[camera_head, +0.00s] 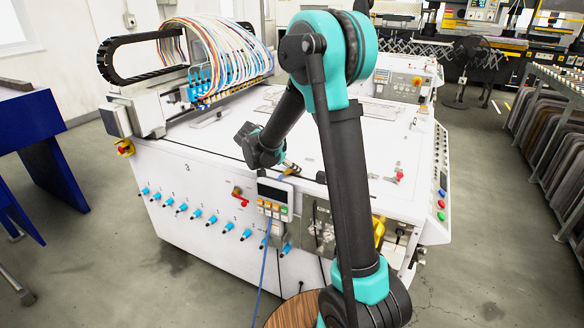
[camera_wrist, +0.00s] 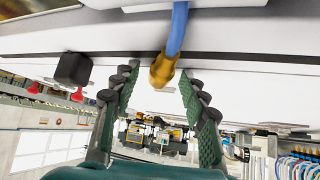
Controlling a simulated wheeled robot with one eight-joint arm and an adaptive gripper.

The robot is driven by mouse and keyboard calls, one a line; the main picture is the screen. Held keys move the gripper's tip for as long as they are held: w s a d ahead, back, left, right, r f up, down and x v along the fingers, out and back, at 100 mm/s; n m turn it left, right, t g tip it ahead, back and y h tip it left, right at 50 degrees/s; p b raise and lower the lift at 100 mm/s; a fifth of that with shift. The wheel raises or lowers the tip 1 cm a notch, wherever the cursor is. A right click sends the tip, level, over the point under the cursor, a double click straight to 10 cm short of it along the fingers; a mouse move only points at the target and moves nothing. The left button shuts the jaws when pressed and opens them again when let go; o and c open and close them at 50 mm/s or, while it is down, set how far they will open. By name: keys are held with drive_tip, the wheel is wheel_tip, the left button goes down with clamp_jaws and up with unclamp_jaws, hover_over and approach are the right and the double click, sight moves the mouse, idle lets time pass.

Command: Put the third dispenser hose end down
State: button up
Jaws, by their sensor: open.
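A blue hose with a brass-coloured end (camera_wrist: 162,70) shows in the wrist view, coming in from the top between the two fingers. My gripper (camera_wrist: 160,80) is open, with a visible gap between each green-padded finger and the hose end. In the head view my gripper (camera_head: 290,168) is over the front edge of the white machine top, and its fingers are small there. A blue hose (camera_head: 264,265) hangs down the machine's front below it. I cannot tell whether the hose end rests on the top.
The white machine table (camera_head: 330,140) has a mostly clear top. A row of blue nozzles (camera_head: 197,214) lines its front, beside a button panel (camera_head: 274,200). A hose gantry (camera_head: 225,60) stands at the back left. A blue table (camera_head: 40,130) is at far left.

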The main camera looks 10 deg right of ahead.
drive_tip(key=shift+r, duration=0.2)
drive_tip(key=v, duration=1.1)
drive_tip(key=s+d+f+n+y, duration=0.2)
drive_tip(key=s+d+f+n, duration=0.1)
drive_tip(key=s, duration=0.6)
drive_tip(key=s+d+f+n+y, duration=0.3)
drive_tip(key=s+f, duration=0.3)
drive_tip(key=s, duration=0.3)
drive_tip(key=s+d+f+n+y, duration=0.2)
drive_tip(key=s+d+f+n, duration=0.2)
drive_tip(key=s, duration=0.4)
drive_tip(key=shift+s+f+n, duration=0.4)
drive_tip(key=shift+f+n, duration=0.35)
drive_tip(key=shift+n, duration=0.05)
